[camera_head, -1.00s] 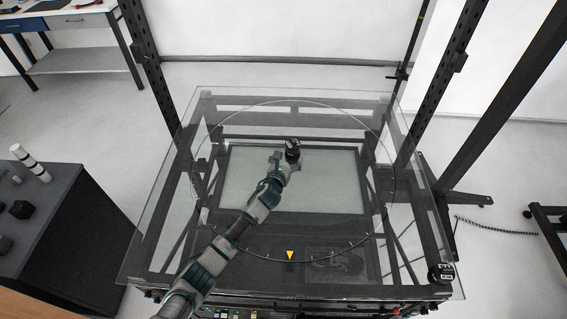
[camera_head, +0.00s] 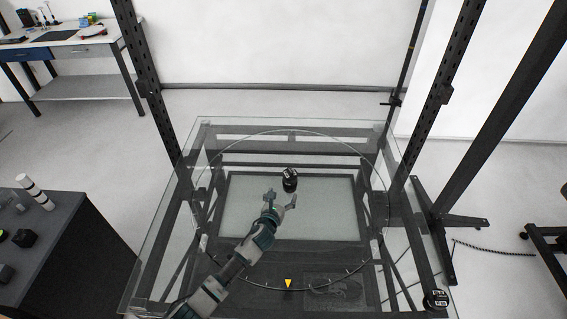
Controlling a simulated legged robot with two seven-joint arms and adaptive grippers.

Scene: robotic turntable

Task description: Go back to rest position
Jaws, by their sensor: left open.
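My left gripper (camera_head: 281,199) is over the glass turntable (camera_head: 160,250), its two fingers spread apart. The arm comes in from the lower left. A small black object with white markings (camera_head: 289,179) stands on the glass near the middle, just beyond the fingertips. The fingers appear clear of it, with nothing between them. My right gripper is not in view.
A black and white block (camera_head: 436,299) sits at the glass's front right corner. A dark cabinet (camera_head: 60,240) at the left carries a white-banded cylinder (camera_head: 35,191) and dark pieces. Dark frame posts (camera_head: 140,70) rise behind the turntable. A workbench (camera_head: 75,45) stands at the far left.

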